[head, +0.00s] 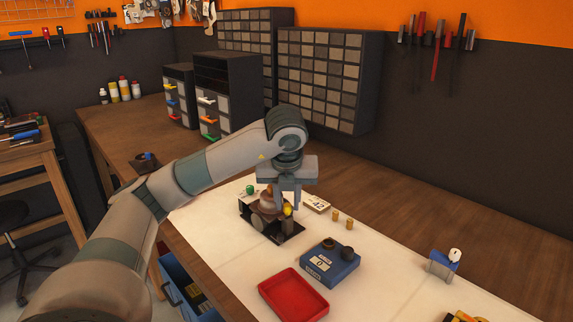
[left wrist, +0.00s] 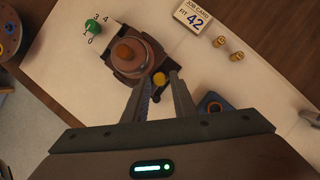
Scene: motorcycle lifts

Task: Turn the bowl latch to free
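A round brown bowl-like part (head: 264,207) sits on a dark fixture plate (head: 286,238) on the white mat. In the left wrist view the brown part (left wrist: 148,53) has an orange-brown knob on top. A small yellow knob (left wrist: 160,79), perhaps the latch, sits at its edge; it also shows in the head view (head: 288,210). My left gripper (head: 287,205) points down at the fixture. In the left wrist view its fingers (left wrist: 159,82) are apart, with the yellow knob beyond and between their tips. Contact cannot be told. My right gripper is not in view.
A green knob (left wrist: 93,28) with numbers stands beside the fixture. A job card (head: 317,203) reading 42 and two brass pieces (head: 342,220) lie to the right. A blue box (head: 330,265) and red tray (head: 293,296) are in front. Drawer cabinets (head: 325,80) stand behind.

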